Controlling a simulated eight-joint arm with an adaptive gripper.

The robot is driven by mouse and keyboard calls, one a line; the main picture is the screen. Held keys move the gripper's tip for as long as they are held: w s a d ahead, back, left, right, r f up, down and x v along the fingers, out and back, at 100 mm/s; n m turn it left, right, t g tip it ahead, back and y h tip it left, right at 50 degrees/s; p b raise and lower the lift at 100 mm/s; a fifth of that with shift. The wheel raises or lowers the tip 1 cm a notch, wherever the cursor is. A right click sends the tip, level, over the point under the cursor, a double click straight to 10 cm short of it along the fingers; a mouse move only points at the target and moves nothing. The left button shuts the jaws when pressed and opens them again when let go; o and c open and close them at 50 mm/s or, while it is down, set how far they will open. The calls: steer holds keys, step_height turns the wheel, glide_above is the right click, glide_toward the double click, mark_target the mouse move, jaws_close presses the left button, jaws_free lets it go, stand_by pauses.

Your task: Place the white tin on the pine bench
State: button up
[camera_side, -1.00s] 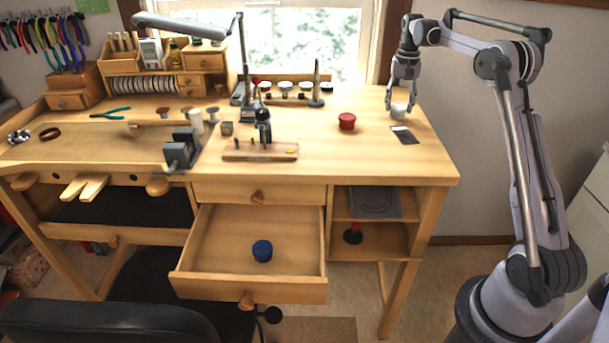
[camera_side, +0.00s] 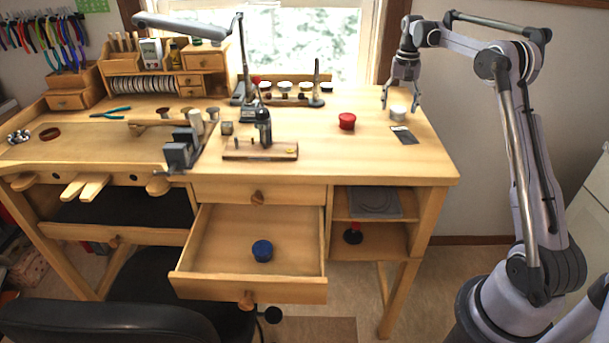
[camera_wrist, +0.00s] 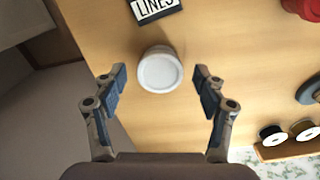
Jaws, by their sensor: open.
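The white tin (camera_side: 398,113) stands upright on the pine bench (camera_side: 340,160), near its back right corner. In the wrist view the white tin (camera_wrist: 160,70) shows from above as a round white lid, resting on the bench top (camera_wrist: 220,40). My gripper (camera_side: 401,103) is open and empty just above and behind the tin. In the wrist view its two fingers (camera_wrist: 160,82) are spread wide to the left and right, with the tin beyond and between the tips, touching neither.
A red tin (camera_side: 347,121) stands left of the white tin. A blue tin (camera_side: 262,250) sits in the open drawer (camera_side: 225,280). A rack of small pots (camera_side: 285,93) stands at the back. The bench's front right is clear.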

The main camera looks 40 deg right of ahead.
mark_target(398, 108)
step_height(398, 108, up, 11)
steer(key=s+a+r+n+t+h, duration=0.1)
steer(key=a+r+n+t, duration=0.15)
steer(key=a, duration=0.85)
steer(key=s+a+r+n+t, duration=0.1)
steer(key=a+r+n, duration=0.15)
steer(key=a, duration=0.75)
steer(key=s+a+f+n+t+y, duration=0.1)
steer(key=s+a+f+n+t, duration=0.2)
steer(key=s+a+f, duration=1.2)
steer(key=s+a+n, duration=0.1)
steer(key=n, duration=0.2)
steer(key=shift+s+a+t, duration=0.15)
steer(key=shift+s+t, duration=0.1)
steer(key=shift+t, duration=0.1)
